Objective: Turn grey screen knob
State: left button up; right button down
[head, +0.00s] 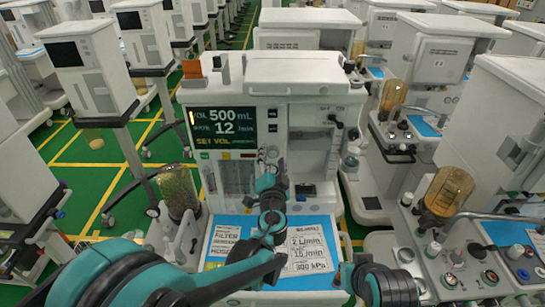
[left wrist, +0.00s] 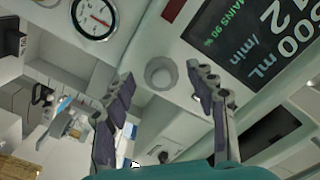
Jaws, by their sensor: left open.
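The grey screen knob (left wrist: 160,73) is a round, light grey knob on the pale panel, beside the corner of the dark screen (left wrist: 258,32) in the left wrist view. My left gripper (left wrist: 160,88) is open, with one dark finger on each side of the knob in the picture; I see no contact. In the head view the left gripper (head: 272,178) is in front of the middle cart, below and right of its screen (head: 224,127). I cannot make out the knob there, where the gripper covers part of the panel.
A round gauge with a red needle (left wrist: 93,17) is left of the knob in the left wrist view. The middle cart's worktop has printed cards on a blue mat (head: 225,238). Amber canisters stand on the right cart (head: 449,188) and behind. Other carts crowd both sides.

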pick_arm(q)
jog(key=shift+w, duration=0.55)
jog(key=c, duration=1.2)
jog(key=shift+o, duration=0.3)
jog(key=shift+m, duration=0.3)
jog(key=m+b, duration=0.1)
jog(key=m, duration=0.4)
jog(key=shift+a, duration=0.1)
jog(key=m+b, duration=0.1)
jog(key=m, duration=0.5)
jog(key=shift+r, duration=0.1)
jog(key=o, duration=1.1)
